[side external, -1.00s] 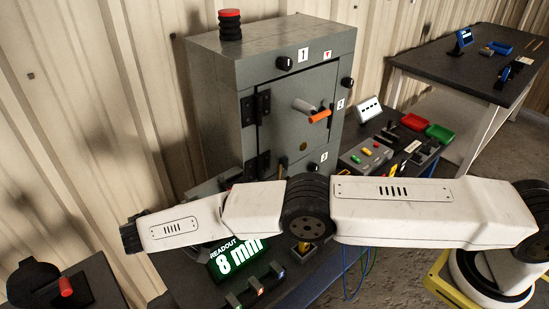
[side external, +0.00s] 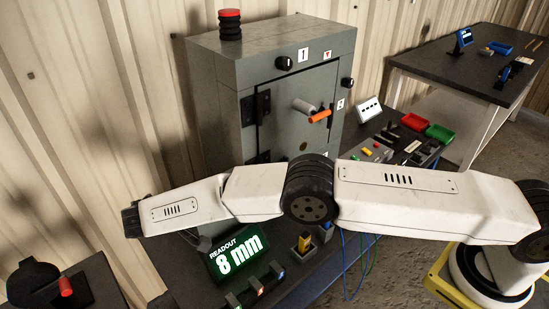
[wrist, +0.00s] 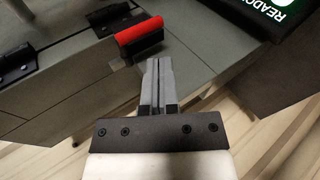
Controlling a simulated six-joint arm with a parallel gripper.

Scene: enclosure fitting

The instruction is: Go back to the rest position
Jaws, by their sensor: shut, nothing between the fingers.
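My gripper (wrist: 158,82) is shut and empty in the wrist view, its two grey fingers side by side. It points toward a grey surface near a red grip with a black mount (wrist: 143,30); I cannot tell the exact gap. In the side view my arm stretches from the right across the front of the grey enclosure (side external: 215,95) to the left, and the gripper itself is not visible there. The enclosure door is closed, with an orange-tipped handle (side external: 319,116). My arm hides the enclosure's lower part.
A lit readout (side external: 238,256) showing 8 mm stands below my arm; part of it also shows in the wrist view (wrist: 285,15). A dark table (side external: 445,65) stands behind.

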